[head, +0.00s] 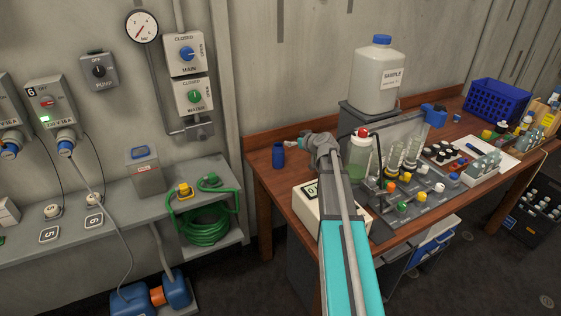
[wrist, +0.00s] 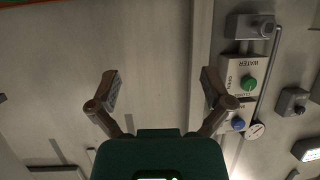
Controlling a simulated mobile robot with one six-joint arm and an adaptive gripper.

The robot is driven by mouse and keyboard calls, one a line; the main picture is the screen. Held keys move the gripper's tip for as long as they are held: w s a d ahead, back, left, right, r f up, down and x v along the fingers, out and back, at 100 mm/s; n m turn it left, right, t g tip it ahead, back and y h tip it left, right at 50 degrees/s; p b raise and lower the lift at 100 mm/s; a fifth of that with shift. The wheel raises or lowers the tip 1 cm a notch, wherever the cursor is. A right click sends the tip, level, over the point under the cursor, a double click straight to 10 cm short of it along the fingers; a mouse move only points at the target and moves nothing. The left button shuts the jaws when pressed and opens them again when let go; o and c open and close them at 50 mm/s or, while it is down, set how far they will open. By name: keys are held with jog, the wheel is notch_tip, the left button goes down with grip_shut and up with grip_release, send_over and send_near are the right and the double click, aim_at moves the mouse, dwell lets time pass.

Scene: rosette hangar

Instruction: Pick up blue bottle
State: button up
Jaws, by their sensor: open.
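The blue bottle (head: 279,155) stands upright at the left end of the wooden workbench (head: 268,178), near its back edge, in the head view. My gripper (head: 291,146) is at the end of my arm, just right of the bottle in the picture and close to it. Whether they touch cannot be told from this view. In the wrist view my gripper (wrist: 162,85) has its two fingers spread wide with nothing between them. The bottle does not show in the wrist view, which faces the wall upside down.
A white device (head: 304,203) sits on the bench below my arm. A red-capped bottle (head: 360,155), a rack of vials (head: 405,150) and a large white canister (head: 378,75) stand to the right. A grey shelf (head: 110,205) with a green hose (head: 205,225) lies left.

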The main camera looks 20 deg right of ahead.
aim_at(281, 148)
notch_tip(281, 148, down, 6)
jog(key=b, duration=0.5)
jog(key=shift+w+d+f+b, duration=0.2)
jog(key=shift+w+b, duration=0.1)
jog(key=shift+b, duration=0.1)
jog(key=shift+w, duration=0.15)
jog(key=b+x, duration=0.3)
jog(key=x, duration=0.4)
jog(key=shift+w+f, duration=0.1)
jog(key=shift+f, duration=0.05)
jog(key=shift+w+f, duration=0.15)
jog(key=shift+w, duration=0.35)
jog(key=shift+b+x, duration=1.05)
jog(key=shift+x, duration=1.55)
